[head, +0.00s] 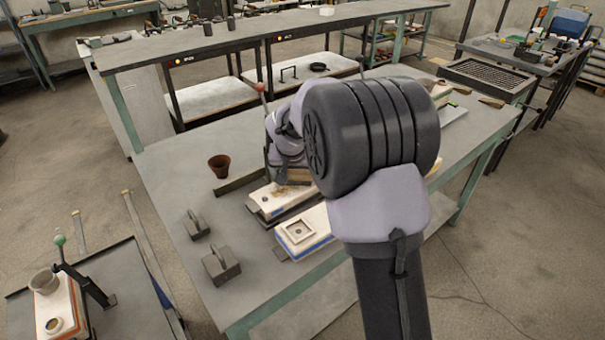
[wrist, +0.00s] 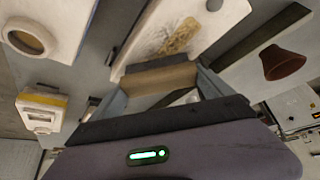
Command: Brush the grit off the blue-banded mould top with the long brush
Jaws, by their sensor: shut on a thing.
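My gripper (head: 287,168) is low over the bench, partly hidden in the head view by my own arm. It is shut on the brush (wrist: 160,79), whose tan, block-like part shows between the fingers in the wrist view. A pale mould (head: 262,203) lies just under it, with brown grit on its top; the grit (wrist: 178,38) is a streak ahead of the brush in the wrist view. This mould seems to have a thin blue band. A nearer mould (head: 306,232) with a square recess also shows a blue band. I cannot tell whether the brush touches the mould.
A brown pot (head: 219,166) and a dark bar (head: 238,180) lie left of the moulds. Two grey handled weights (head: 221,264) (head: 196,225) stand on the near left bench. A yellow-banded piece (wrist: 41,110) shows in the wrist view. The bench (head: 180,180) is clear at left.

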